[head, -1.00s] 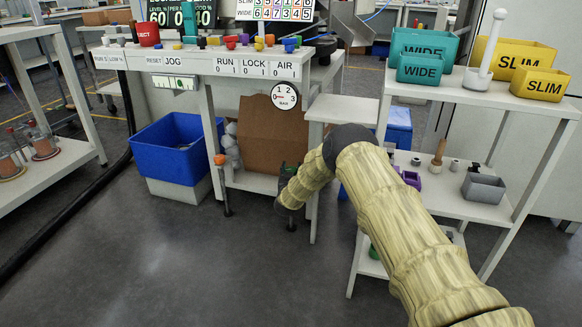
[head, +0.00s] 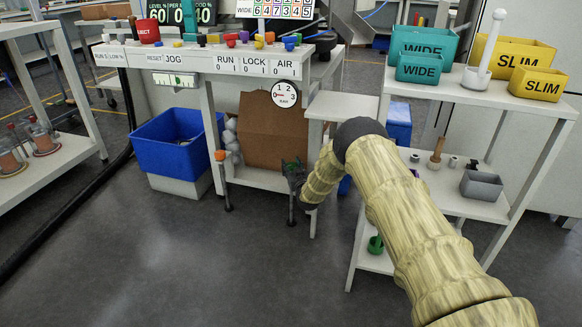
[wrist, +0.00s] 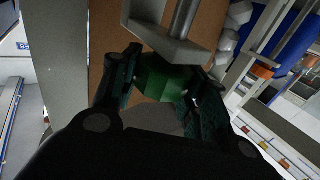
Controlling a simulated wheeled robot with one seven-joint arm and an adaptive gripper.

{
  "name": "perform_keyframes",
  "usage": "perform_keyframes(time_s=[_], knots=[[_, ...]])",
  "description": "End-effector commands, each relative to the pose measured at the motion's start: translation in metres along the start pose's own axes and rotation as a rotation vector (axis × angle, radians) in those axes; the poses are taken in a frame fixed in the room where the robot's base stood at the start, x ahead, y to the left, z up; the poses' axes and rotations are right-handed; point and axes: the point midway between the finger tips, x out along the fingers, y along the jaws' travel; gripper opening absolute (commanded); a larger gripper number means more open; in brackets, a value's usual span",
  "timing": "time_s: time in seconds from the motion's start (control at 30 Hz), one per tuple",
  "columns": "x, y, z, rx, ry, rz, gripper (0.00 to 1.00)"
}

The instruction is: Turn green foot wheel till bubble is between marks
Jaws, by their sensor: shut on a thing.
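My gripper (wrist: 160,85) is shut on the green foot wheel (wrist: 165,78), with a dark finger on each side of it in the wrist view. In the head view my gripper (head: 293,168) is at the front leg of the white bench (head: 205,95), and the wheel is mostly hidden there. The leg's grey post and foot (head: 291,208) reach the floor below it. A small level with a green vial (head: 174,80) is on the bench's front edge under JOG. Its bubble is too small to place against the marks.
An orange foot wheel (head: 220,155) is on another leg to the left. A cardboard box (head: 270,130) stands close behind my gripper, and a blue bin (head: 172,142) is at left. A white shelf unit (head: 440,195) stands at right. The floor in front is clear.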

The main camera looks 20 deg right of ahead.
Motion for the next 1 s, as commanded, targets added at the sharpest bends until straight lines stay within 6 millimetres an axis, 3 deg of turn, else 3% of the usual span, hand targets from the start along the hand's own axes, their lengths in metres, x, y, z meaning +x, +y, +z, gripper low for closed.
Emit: perform_keyframes(time_s=[0.23, 0.27, 0.37, 0.77, 1.0], knots=[[-0.001, 0.000, 0.002, 0.000, -0.002, 0.000, 0.20], [-0.001, 0.000, 0.002, 0.000, -0.002, 0.000, 0.49], [-0.001, 0.000, 0.001, 0.000, -0.002, 0.000, 0.66], [-0.003, -0.001, 0.000, 0.000, -0.001, 0.001, 0.66], [-0.027, 0.000, 0.001, 0.001, -0.003, 0.001, 0.66]])
